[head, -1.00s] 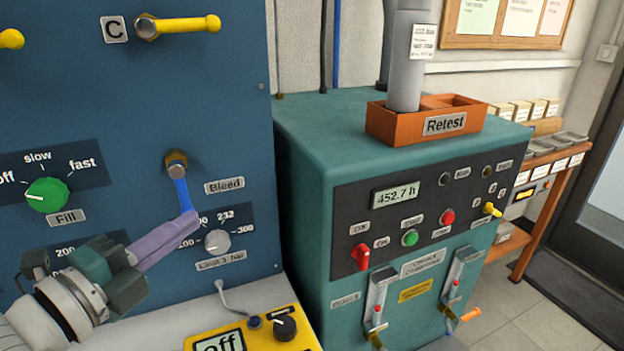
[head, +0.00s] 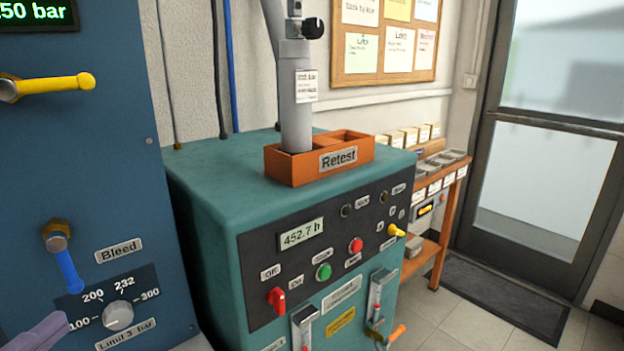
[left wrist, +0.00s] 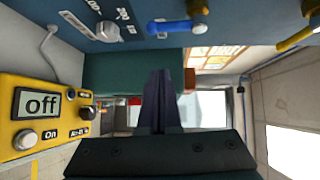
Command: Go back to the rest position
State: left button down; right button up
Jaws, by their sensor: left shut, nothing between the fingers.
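My left gripper (head: 42,335) shows only as purple fingers at the bottom left corner of the head view. In the left wrist view its fingers (left wrist: 159,100) are together, with nothing between them. The blue Bleed lever (head: 68,270) points down from its brass fitting on the blue panel, up and to the right of the fingertips in the head view. The lever also shows at the top of the left wrist view (left wrist: 170,27), apart from the fingers. My right gripper is in neither view.
The blue panel (head: 100,170) carries a yellow lever (head: 45,88) and a grey limit knob (head: 118,315). Right of it stands a teal cabinet (head: 205,200) with an orange Retest tray (head: 285,168). A yellow box reading "off" (left wrist: 15,120) is at left in the wrist view.

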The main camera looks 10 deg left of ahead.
pick_arm(q)
jog(key=s+d+f+n+g, duration=0.1)
jog(key=s+d+n+g, duration=1.2)
jog(key=s+n, duration=0.15)
notch_tip(320, 180, up, 38)
jog(key=n+p, duration=0.1)
jog(key=p, duration=3.8)
jog(key=shift+d, duration=0.15)
jog(key=shift+f, duration=0.1)
